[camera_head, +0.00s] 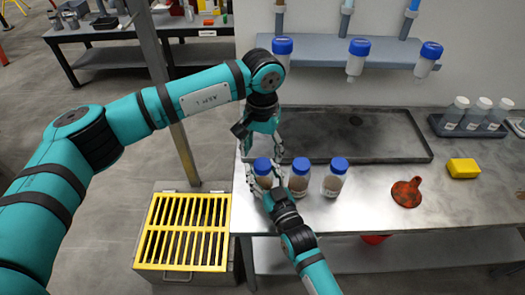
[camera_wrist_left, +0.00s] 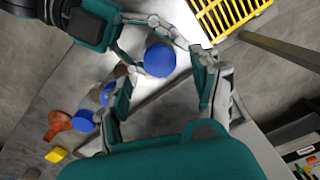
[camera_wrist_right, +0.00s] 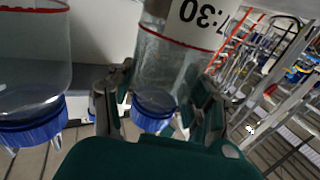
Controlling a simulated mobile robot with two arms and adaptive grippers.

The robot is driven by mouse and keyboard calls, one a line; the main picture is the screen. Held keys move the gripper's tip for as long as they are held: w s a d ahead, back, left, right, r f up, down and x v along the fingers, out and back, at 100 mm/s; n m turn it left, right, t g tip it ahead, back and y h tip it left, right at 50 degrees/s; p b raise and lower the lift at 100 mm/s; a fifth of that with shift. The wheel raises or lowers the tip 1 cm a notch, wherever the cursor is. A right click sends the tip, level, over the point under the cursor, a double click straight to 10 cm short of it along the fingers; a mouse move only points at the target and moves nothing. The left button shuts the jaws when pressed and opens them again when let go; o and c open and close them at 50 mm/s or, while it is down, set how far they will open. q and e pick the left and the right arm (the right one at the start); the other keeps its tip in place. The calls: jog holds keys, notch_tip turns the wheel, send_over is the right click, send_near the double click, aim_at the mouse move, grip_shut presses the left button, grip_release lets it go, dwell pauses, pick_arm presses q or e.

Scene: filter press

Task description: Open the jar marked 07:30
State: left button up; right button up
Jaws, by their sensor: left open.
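The jar marked 07:30 (camera_wrist_right: 165,62) shows upside down in the right wrist view, with part of its label and a blue lid (camera_wrist_right: 153,110). In the head view it is the leftmost of three blue-lidded jars (camera_head: 263,172) at the table's front left. My right gripper (camera_head: 265,184) has its fingers on both sides of this jar and appears shut on it. My left gripper (camera_head: 262,145) is open above and behind the jar, pointing down. In the left wrist view the blue lid (camera_wrist_left: 160,60) shows between its open fingers (camera_wrist_left: 160,90).
Two more jars (camera_head: 299,177) (camera_head: 335,177) stand close on the right. A dark tray (camera_head: 400,157) lies behind them. A red funnel (camera_head: 407,192) and yellow block (camera_head: 463,168) lie farther right. Inverted jars (camera_head: 358,58) hang from the shelf above. A yellow grate (camera_head: 185,232) is at the left.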

jog(key=o, duration=0.5)
